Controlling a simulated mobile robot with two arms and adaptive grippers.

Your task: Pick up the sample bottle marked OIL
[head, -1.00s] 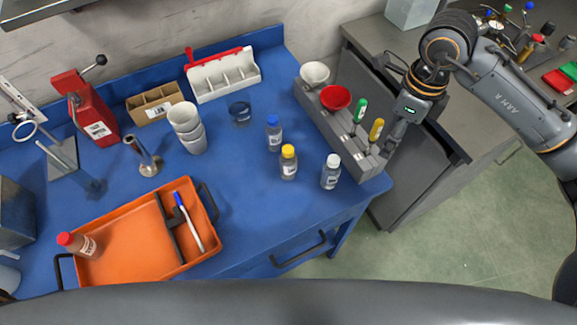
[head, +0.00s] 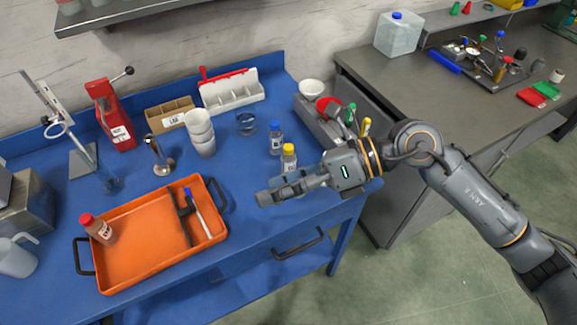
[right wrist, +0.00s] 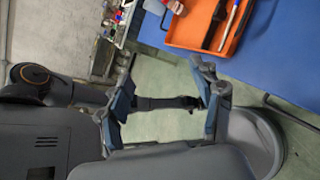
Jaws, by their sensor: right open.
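A blue-capped bottle (head: 276,138) and a yellow-capped bottle (head: 289,157) stand upright on the blue bench. A red-capped bottle (head: 98,229) with brownish contents leans in the orange tray at the left. Their labels are too small to read, so I cannot tell which is marked OIL. My right gripper (head: 266,198) is open and empty, above the front part of the bench, just in front of the yellow-capped bottle and covering its lower part. Its spread fingers (right wrist: 163,92) show nothing between them in the right wrist view. The white-capped bottle is hidden behind my right gripper. My left gripper is out of view.
The orange tray (head: 140,272) holds a pen and a dark tool. Bare bench lies between tray and bottles.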

